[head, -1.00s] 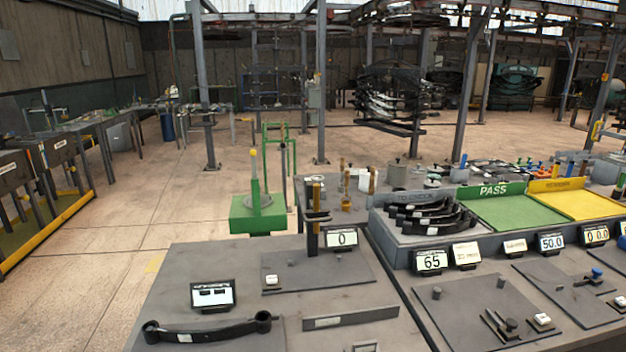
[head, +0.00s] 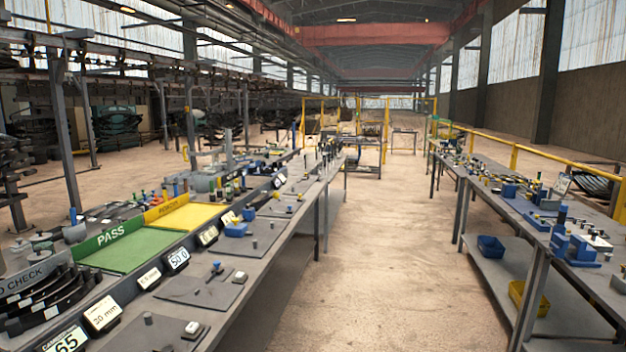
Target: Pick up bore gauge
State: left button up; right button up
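I cannot make out a bore gauge for certain in the head view. Small tools and gauges, too small to tell apart, stand on the far part of the left bench (head: 290,232) and on the right bench (head: 512,205). Blue blocks and fixtures (head: 580,250) sit on the near part of the right bench. Neither of my grippers is in view.
The left bench carries a green PASS tray (head: 125,252), a yellow tray (head: 190,217), dark leaf springs (head: 45,290) and several display cards. A clear concrete aisle (head: 375,240) runs between the benches. A blue bin (head: 491,247) and a yellow bin (head: 528,298) sit on the right bench's lower shelf.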

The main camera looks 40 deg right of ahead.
aim_at(241, 171)
jog(key=z, duration=1.05)
jog(key=u, duration=2.65)
jog(key=z, duration=2.65)
jog(key=i+l+z, duration=0.4)
jog(key=i, duration=0.75)
jog(key=i+l+z, duration=0.1)
jog(key=i+z, duration=0.35)
jog(key=i, duration=0.75)
